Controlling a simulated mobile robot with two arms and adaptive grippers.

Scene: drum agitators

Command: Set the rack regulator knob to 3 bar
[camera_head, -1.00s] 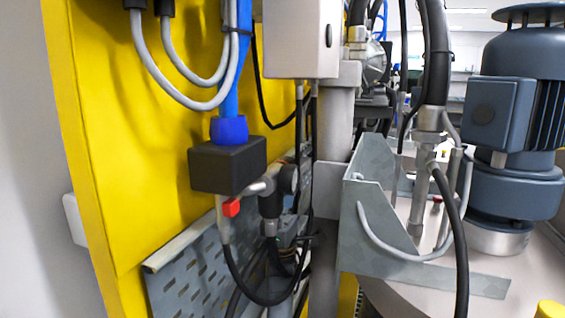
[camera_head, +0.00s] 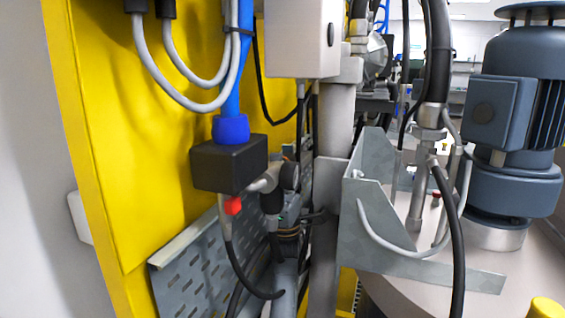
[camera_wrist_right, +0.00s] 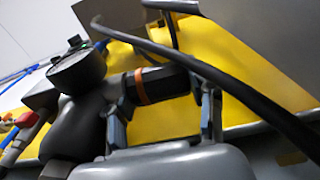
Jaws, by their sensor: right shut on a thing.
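In the right wrist view the knob (camera_wrist_right: 165,84) is a black cylinder with an orange ring. The round pressure gauge (camera_head: 290,176) sits beside it; in the right wrist view its dial (camera_wrist_right: 75,62) is too oblique to read. My right gripper (camera_head: 284,216) comes up from below at the knob. In the right wrist view its two fingers (camera_wrist_right: 162,122) lie on either side of the knob, shut on it. My left gripper is out of view.
A black box (camera_head: 229,165) and red-tipped valve handle (camera_head: 233,205) are just left of the regulator. Black hoses hang close around it. A perforated grey plate (camera_head: 195,265) and yellow panel (camera_head: 105,130) stand behind. A galvanized bracket (camera_head: 375,230) is on the right.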

